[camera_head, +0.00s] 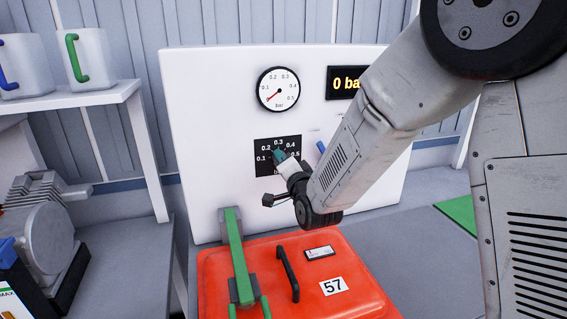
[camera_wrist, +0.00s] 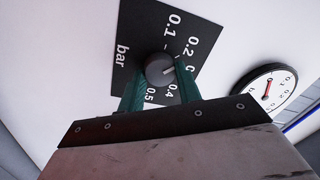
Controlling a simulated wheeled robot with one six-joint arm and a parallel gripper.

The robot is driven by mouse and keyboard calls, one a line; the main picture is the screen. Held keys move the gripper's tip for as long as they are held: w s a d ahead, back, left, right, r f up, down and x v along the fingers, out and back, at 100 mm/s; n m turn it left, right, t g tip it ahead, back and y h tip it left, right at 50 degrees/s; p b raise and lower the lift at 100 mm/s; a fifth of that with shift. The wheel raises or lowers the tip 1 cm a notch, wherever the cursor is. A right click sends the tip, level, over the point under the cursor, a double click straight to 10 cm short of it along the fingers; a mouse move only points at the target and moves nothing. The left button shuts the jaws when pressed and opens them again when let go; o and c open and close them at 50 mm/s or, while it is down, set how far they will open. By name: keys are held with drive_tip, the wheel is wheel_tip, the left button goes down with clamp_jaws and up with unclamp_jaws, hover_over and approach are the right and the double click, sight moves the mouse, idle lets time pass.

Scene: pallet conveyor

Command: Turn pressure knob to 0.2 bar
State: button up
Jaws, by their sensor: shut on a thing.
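The pressure knob (camera_wrist: 160,68) is a dark round knob on a black scale plate (camera_wrist: 130,40) marked 0.1 to 0.5 bar. My gripper (camera_wrist: 161,84) has its two teal fingers on either side of the knob, shut on it. The knob's pale mark points right in the wrist view, roughly to where 0.3 is hidden behind a finger. In the head view my gripper (camera_head: 281,157) covers the knob on the plate (camera_head: 262,146). The round gauge (camera_head: 278,88) above has its red needle at the lower left, below 0.1. The display (camera_head: 343,83) reads 0, its right part hidden by my arm.
A white panel (camera_head: 215,120) carries the plate, gauge and display. A blue lever (camera_head: 321,147) sits right of the plate. Below stands a red box (camera_head: 225,268) marked 57, with a black handle (camera_head: 288,273) and a green lever (camera_head: 238,255). A shelf with jugs is at left.

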idle(0.4)
drive_tip(key=o, duration=1)
drive_tip(key=v, duration=0.7)
drive_tip(key=shift+s+d, duration=0.15)
drive_tip(key=shift+s, duration=0.25)
